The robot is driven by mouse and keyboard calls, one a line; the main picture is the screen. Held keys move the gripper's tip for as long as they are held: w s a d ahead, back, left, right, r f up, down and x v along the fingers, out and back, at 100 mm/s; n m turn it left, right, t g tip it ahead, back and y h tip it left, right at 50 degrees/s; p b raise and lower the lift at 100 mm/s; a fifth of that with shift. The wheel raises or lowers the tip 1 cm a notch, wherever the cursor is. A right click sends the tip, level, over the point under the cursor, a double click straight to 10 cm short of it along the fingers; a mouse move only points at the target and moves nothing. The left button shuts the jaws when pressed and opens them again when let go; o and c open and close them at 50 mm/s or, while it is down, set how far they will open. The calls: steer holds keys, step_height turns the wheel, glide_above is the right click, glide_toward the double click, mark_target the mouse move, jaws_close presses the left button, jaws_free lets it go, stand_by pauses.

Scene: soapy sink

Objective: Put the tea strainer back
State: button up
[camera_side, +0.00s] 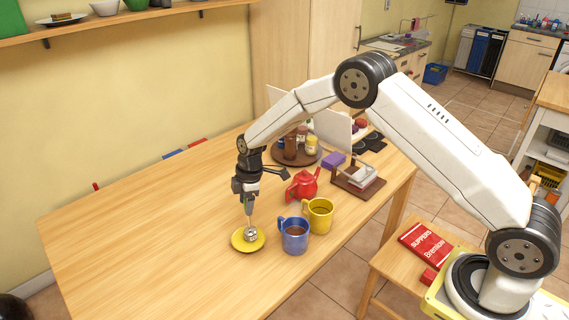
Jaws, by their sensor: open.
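A small silvery tea strainer (250,235) stands over the yellow saucer (237,246) on the wooden table. It appears to rest on the saucer, though contact is too small to be sure of. A thin upright part rises from it towards my gripper (249,205). My gripper points down right above the saucer with its jaws open. Whether the jaws surround or touch the strainer's upper part is too small to tell. A blue mug (294,239) with brown liquid and a yellow mug (318,216) stand just right of the saucer.
A red teapot (302,187) stands behind the mugs. A brown round tray (283,157) with jars and a wooden holder (352,184) are farther back. The table's left side is clear. A red book (425,246) lies on a stool at right.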

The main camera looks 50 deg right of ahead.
step_height(320, 180, up, 12)
steer(key=d, duration=0.1)
steer(key=shift+s+d+f, duration=0.2)
steer(key=shift+s+d, duration=0.15)
steer(key=shift+s, duration=0.1)
stand_by(0.6)
steer(key=s+d+m+t+h, duration=0.1)
steer(key=s+d+m, duration=0.3)
steer(key=s+m, duration=0.9)
steer(key=s, duration=1.3)
steer(key=shift+s+t+h, duration=0.2)
steer(key=shift+t+h, duration=0.1)
steer(key=shift+t, duration=0.1)
